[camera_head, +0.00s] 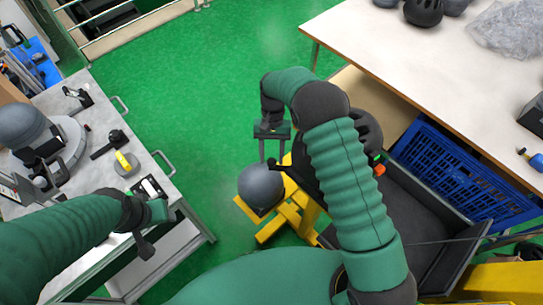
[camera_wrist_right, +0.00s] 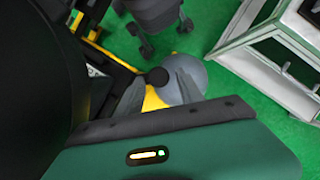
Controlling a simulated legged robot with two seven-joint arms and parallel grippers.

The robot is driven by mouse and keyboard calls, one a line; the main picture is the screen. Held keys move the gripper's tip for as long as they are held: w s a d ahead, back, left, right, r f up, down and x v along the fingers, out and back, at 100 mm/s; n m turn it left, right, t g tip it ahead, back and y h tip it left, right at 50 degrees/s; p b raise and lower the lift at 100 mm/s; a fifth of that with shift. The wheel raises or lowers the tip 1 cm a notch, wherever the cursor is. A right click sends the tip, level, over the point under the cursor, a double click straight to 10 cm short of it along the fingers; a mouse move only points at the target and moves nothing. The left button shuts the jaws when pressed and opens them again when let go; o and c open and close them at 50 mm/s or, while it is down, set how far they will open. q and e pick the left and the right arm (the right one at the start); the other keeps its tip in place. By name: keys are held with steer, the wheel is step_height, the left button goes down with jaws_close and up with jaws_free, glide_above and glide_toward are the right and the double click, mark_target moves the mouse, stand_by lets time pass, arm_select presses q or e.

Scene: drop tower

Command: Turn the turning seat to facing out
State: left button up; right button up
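A black seat-like part (camera_head: 303,178), which looks like the turning seat, stands on a yellow frame (camera_head: 290,215). My right arm hides much of it, and I cannot tell which way it faces. A dark lever with a round knob reaches left from it; the knob (camera_wrist_right: 157,77) shows in the right wrist view. My right gripper (camera_head: 273,160) points down with its fingers apart, close to the knob. In the wrist view the knob lies just beyond the gap between the fingertips; contact is unclear. My left gripper (camera_head: 155,228) is by the left bench's edge, its fingers unclear.
A grey ball (camera_head: 261,186) is beside the yellow frame, below my right gripper. A grey workbench (camera_head: 85,140) with tools is at left. A wooden table (camera_head: 420,60) is at right, with a blue crate (camera_head: 460,175) below it.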

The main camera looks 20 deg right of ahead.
stand_by(0.3)
steer(key=shift+w+r, duration=0.1)
steer(key=shift+r, duration=0.3)
steer(key=v, duration=1.6)
steer(key=shift+w+f+b, duration=0.1)
steer(key=shift+w+b, duration=0.05)
steer(key=shift+b, duration=0.25)
steer(key=shift+f, duration=0.1)
